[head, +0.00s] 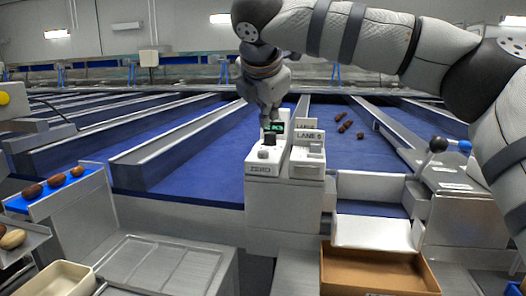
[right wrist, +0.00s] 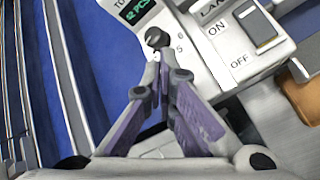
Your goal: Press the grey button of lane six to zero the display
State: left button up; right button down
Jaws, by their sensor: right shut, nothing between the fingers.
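The lane six unit (head: 250,163) is a white sloped box with a green-lit display (head: 274,127) reading a number and PCS. The display also shows in the right wrist view (right wrist: 138,12). The grey button (head: 268,153) sits on the box above the word ZERO; in the right wrist view my fingers seem to hide it. My right gripper (head: 267,120) is shut and empty, pointing down over the box by the display. In the right wrist view its fingertips (right wrist: 157,60) meet just below a black knob (right wrist: 157,38). I cannot tell whether they touch anything. My left gripper is out of view.
A LANE 6 sign (head: 308,136) and an ON/OFF rocker switch (right wrist: 257,24) stand right of the button. Blue lanes with metal dividers lie behind, with dates (head: 345,125) on one. A brown box (head: 375,270) sits in front at right; a lever (head: 437,145) stands farther right.

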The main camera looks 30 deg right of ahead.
aim_at(267, 151)
jog(key=shift+f, duration=1.8)
jog(key=shift+f, duration=0.1)
jog(key=shift+f, duration=0.35)
jog(key=shift+f, duration=0.5)
dwell(0.6)
jog(key=shift+r, duration=0.9)
jog(key=shift+r, duration=2.55)
